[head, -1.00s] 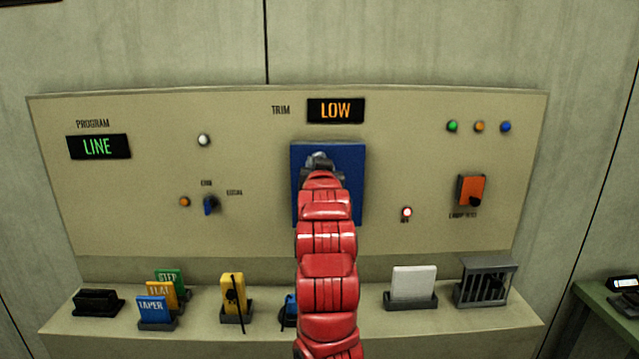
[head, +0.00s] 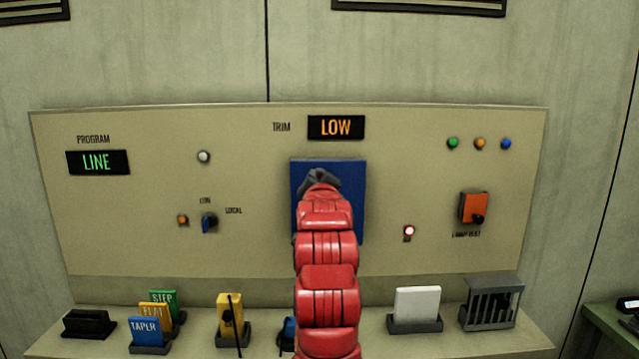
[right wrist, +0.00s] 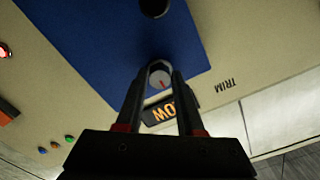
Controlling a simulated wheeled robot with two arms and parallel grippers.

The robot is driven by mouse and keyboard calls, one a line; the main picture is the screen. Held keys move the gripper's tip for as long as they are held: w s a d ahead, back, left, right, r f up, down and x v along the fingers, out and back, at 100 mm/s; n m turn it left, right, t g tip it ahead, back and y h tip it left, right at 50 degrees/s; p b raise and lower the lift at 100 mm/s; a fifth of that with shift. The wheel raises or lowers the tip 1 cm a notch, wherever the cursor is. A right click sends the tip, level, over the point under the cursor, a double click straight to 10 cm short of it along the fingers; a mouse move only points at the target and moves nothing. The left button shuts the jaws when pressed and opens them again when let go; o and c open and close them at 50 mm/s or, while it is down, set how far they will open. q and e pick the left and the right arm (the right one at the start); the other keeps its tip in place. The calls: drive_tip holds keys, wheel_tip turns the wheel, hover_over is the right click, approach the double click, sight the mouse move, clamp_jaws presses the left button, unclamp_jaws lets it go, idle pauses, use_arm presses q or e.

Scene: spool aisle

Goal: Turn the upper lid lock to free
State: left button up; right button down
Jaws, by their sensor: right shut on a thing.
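The blue lid (head: 350,205) is a flat plate in the middle of the panel, below the TRIM display. The upper lid lock (right wrist: 160,79) is a small round pale knob with a red mark, seen in the right wrist view near the lid's TRIM-side edge. My right gripper (right wrist: 160,72) is shut on this lock, one finger on each side. In the head view my right gripper (head: 321,177) covers the lid's upper middle, and the red arm hides the lock and lower lid. A dark round part (right wrist: 155,5) shows farther down the lid. My left gripper is out of view.
The beige panel (head: 130,230) carries a LINE display (head: 97,162), a LOW display (head: 336,127), a small blue knob (head: 209,222) and an orange switch (head: 474,207). Below, the ledge holds coloured cards, a white card (head: 417,302) and a grey slotted box (head: 492,302).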

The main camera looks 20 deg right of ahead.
drive_tip(key=c, duration=0.5)
unclamp_jaws()
drive_tip(key=b+v, duration=0.2)
drive_tip(key=v, duration=1.5)
drive_tip(key=shift+s+r, duration=0.1)
drive_tip(key=shift+s, duration=0.1)
